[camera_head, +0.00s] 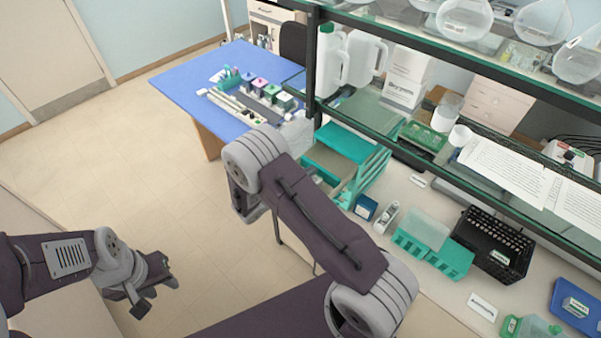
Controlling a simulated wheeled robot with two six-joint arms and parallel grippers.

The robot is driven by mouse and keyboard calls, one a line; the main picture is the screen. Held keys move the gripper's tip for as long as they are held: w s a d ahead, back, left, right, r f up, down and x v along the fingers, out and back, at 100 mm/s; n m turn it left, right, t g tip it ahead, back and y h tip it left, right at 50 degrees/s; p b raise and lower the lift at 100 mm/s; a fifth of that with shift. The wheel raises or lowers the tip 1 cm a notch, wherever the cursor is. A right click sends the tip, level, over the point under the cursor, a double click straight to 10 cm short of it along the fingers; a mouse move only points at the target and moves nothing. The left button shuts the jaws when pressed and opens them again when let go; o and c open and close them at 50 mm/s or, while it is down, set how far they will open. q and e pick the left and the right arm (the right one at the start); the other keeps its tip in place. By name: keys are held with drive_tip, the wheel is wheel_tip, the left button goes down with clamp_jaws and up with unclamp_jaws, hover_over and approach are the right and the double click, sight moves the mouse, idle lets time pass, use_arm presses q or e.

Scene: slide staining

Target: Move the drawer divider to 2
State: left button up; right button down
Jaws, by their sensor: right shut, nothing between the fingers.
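A teal drawer unit (343,142) stands on the bench under the glass shelf, with a slotted teal side at its right. A drawer appears pulled out at its front, partly hidden behind my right arm. I cannot make out the divider or any slot numbers. My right gripper (247,210) hangs down at the end of my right arm, left of the drawer unit and apart from it; it is shut and empty, its tips hardly visible. My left gripper (155,297) is low at the left over the floor, open and empty, far from the drawer unit.
A glass shelf with a dark post (313,60) rises behind the drawer unit. Right of it are a small blue box (365,207), a teal rack (446,258) and a black rack (492,246). The floor at left is clear.

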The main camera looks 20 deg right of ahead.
use_arm(q)
drive_tip(key=shift+s+r, duration=0.2)
drive_tip(key=shift+s, duration=0.1)
use_arm(e)
drive_tip(key=shift+s+d, duration=0.2)
drive_tip(key=shift+d, duration=0.1)
use_arm(q)
drive_tip(key=shift+w+f, duration=0.1)
drive_tip(key=shift+w, duration=0.05)
use_arm(e)
drive_tip(key=shift+w, duration=0.2)
